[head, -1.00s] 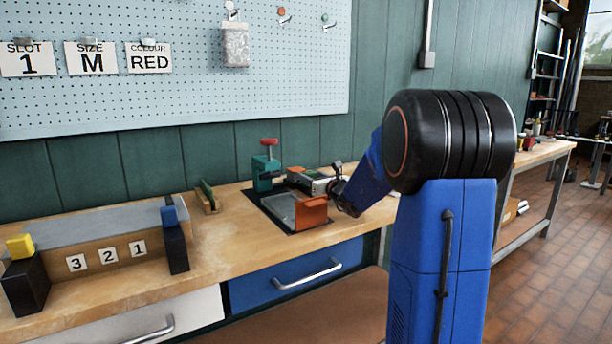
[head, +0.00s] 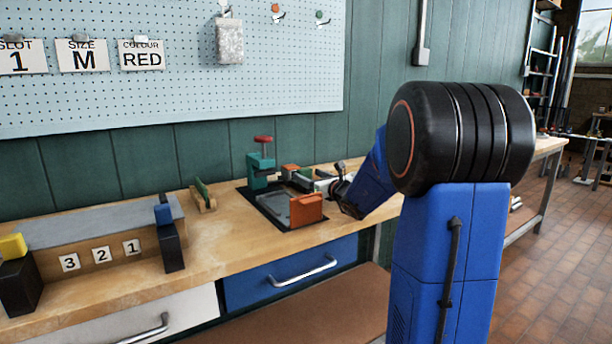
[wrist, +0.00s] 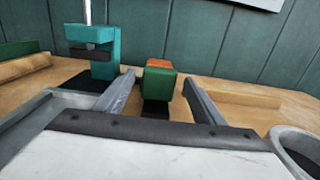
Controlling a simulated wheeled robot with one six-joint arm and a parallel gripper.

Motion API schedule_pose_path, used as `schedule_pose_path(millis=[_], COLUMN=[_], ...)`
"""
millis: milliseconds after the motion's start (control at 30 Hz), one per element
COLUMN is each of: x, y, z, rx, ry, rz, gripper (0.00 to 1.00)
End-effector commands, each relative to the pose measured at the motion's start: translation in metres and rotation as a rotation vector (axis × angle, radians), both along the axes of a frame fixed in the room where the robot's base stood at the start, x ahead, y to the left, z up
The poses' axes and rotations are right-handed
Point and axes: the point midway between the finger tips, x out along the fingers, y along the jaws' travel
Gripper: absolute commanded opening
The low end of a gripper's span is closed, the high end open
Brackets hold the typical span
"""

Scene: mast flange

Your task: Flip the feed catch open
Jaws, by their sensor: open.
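I take the feed catch (wrist: 157,88) to be the small block with a green front and an orange top, set on a dark base. It shows straight ahead in the wrist view and looks small in the head view (head: 291,170), right of the teal press. My gripper (wrist: 158,80) is open and empty. Its two grey fingers show to the left and right of the catch in the wrist view; I see no contact. In the head view my gripper (head: 318,182) is just right of the catch, with its tips hard to make out.
A teal press (head: 260,169) with a red handle stands left of the catch. An orange block (head: 307,208) and a grey tray (head: 274,207) are in front. The round grey rim (wrist: 300,145) is at lower right in the wrist view.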

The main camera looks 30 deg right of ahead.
Motion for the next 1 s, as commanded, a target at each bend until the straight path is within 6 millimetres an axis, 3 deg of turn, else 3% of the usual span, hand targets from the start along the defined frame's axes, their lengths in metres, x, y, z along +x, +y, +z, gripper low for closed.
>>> schedule_pose_path(millis=[300, 600, 800, 1000], x=[-0.066, -0.119, -0.137, -0.141], y=[-0.003, -0.005, -0.005, -0.005], z=[0.001, 0.001, 0.000, 0.000], rx=[0.000, -0.001, 0.001, 0.000], ry=[-0.001, -0.001, -0.001, 0.000], rz=[-0.002, -0.003, -0.001, 0.000], gripper=[0.62, 0.62, 0.62, 0.62])
